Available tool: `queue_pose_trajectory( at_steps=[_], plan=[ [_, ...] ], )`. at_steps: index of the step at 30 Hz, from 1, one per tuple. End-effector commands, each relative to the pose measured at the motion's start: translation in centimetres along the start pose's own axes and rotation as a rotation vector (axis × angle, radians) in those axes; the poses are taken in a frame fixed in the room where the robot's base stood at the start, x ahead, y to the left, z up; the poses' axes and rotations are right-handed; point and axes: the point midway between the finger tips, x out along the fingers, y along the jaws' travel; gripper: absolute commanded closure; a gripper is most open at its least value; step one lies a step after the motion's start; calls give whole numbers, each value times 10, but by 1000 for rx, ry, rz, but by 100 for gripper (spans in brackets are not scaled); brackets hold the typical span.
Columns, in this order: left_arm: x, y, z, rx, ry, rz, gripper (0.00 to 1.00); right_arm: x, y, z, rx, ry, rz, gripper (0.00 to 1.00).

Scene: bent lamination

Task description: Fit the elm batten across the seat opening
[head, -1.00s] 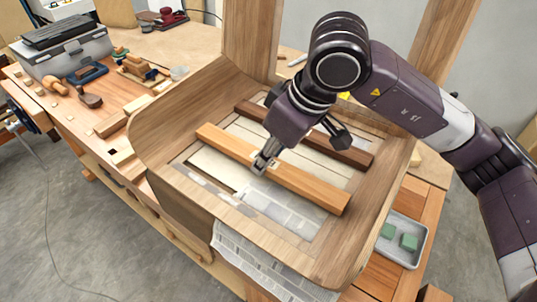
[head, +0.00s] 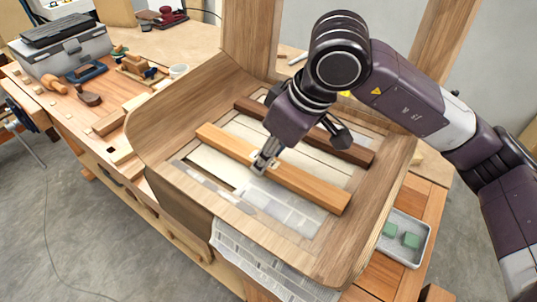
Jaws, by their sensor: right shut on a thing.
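The light orange-brown batten (head: 306,186), which I take for the elm one, lies across the seat opening (head: 215,157) of the bent wooden chair frame (head: 160,130). Its left end is near the left rim of the opening and its right end near the right rim. Whether its ends are seated cannot be told. My right gripper (head: 264,163) comes down from above and is shut on the batten near its middle. A darker brown batten (head: 352,152) lies roughly parallel behind it, partly hidden by my right arm. My left gripper is not in view.
Newspaper (head: 265,262) hangs beneath the seat's front edge. A grey tray (head: 422,250) with green blocks stands at the right. A toolbox (head: 65,48), a mallet (head: 56,87) and other tools lie on the workbench at the left. The chair's uprights (head: 250,40) rise behind.

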Motion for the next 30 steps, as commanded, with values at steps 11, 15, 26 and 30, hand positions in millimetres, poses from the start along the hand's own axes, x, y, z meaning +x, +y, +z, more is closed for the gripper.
queue_pose_trajectory(
  at_steps=[11,15,26,30],
  plan=[
    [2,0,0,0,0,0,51,1,0,0,0,1,0,71],
    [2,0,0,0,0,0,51,1,0,0,0,1,0,55],
    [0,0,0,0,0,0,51,-2,0,-1,0,0,1,51],
    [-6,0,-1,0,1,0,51,-15,1,-6,0,1,3,51]
  ],
)
